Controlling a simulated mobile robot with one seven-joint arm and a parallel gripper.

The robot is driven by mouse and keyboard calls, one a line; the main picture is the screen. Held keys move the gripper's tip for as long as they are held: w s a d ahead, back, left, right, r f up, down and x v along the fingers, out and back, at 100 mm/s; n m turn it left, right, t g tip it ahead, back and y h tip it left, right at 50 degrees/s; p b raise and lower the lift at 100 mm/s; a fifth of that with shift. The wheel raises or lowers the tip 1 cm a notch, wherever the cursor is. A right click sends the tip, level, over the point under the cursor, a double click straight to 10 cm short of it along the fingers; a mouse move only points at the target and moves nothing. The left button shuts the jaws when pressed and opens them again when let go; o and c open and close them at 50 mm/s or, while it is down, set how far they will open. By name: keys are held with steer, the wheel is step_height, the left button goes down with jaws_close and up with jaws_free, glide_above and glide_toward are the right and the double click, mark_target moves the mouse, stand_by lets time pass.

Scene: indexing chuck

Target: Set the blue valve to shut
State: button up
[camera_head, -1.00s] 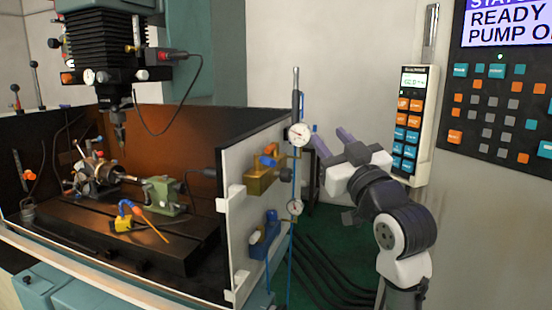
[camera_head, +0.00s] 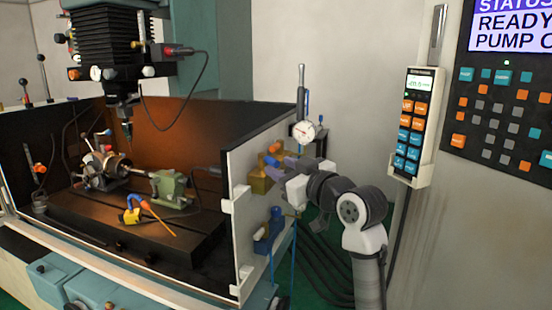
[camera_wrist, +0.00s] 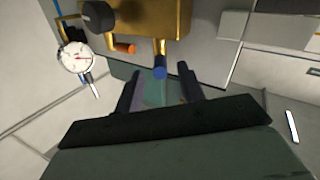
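A brass valve block (camera_head: 258,186) is fixed to the outside of the white panel. It also shows at the top of the wrist view (camera_wrist: 178,17). A lever with a blue tip (camera_wrist: 160,72) and one with an orange tip (camera_wrist: 124,48) stick out from it. My gripper (camera_head: 283,166) is at this block; in the wrist view its two fingers are apart, with the blue tip just ahead, between their ends. I cannot tell whether they touch it. A blue valve block (camera_head: 268,243) with a blue and white handle is lower on the panel, below my gripper.
A round dial gauge (camera_head: 303,132) stands on a post just behind the valves, and also shows left in the wrist view (camera_wrist: 76,57). A pendant (camera_head: 414,120) hangs on the wall at right. Dark hoses run along the floor below my arm.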

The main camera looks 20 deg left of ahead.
mark_target(280, 166)
steer(key=shift+x, duration=1.5)
jaws_close()
